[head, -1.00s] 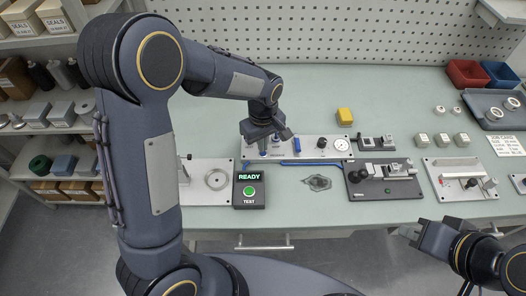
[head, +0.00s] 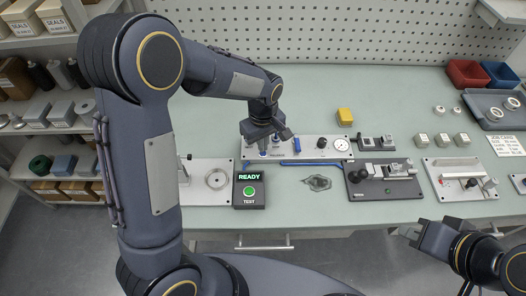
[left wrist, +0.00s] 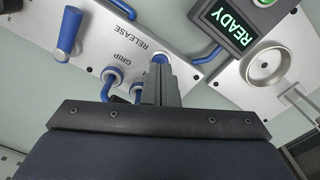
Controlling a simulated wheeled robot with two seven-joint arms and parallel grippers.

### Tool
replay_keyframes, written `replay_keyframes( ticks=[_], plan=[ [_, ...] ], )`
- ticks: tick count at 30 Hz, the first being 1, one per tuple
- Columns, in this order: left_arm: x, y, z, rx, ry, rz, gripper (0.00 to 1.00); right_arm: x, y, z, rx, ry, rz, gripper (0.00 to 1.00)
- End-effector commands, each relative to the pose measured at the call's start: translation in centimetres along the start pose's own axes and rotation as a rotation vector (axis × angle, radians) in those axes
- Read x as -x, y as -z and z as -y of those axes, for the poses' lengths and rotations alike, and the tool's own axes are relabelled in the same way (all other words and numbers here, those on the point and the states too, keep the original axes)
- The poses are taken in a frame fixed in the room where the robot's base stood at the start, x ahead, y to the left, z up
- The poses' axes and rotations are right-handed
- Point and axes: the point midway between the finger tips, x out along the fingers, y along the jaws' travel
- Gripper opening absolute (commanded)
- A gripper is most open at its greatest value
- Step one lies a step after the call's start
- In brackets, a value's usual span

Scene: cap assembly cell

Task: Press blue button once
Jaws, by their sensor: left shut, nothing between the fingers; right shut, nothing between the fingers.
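The blue button (left wrist: 160,58) is on a pale panel (left wrist: 120,45) marked GRIP and RELEASE, and the left wrist view shows it right at my left fingertips. My left gripper (left wrist: 161,70) is shut and empty and points down at the panel. The fingers hide part of the button, and I cannot tell whether they touch it. In the head view my left gripper (head: 264,149) is over the left end of the panel (head: 315,148). My right gripper (head: 408,235) is shut and empty, low at the right, in front of the table edge.
A blue upright handle (left wrist: 68,32) and blue-ringed fittings (left wrist: 112,76) stand on the panel near the fingers. A dark box (head: 249,202) with a lit READY display and green button is in front.

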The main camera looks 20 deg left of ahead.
Motion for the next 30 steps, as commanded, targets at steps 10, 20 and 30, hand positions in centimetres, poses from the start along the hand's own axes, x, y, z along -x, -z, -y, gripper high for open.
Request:
replay_keyframes(
  ticks=[10, 20, 30],
  plan=[
    [-0.1, 0.0, 0.0, 0.0, 0.0, 0.0, 0.0, -0.1, -0.1, -0.1, 0.0, 0.0, 0.0, 0.0],
    [-1.4, 0.0, 0.0, 0.0, 0.0, 0.0, 0.0, -0.9, -0.5, -0.4, 0.0, 0.0, 0.0, 0.0],
    [-1.1, 0.0, 0.0, 0.0, 0.0, 0.0, 0.0, -0.7, -0.3, -0.3, 0.0, 0.0, 0.0, 0.0]
  ],
)
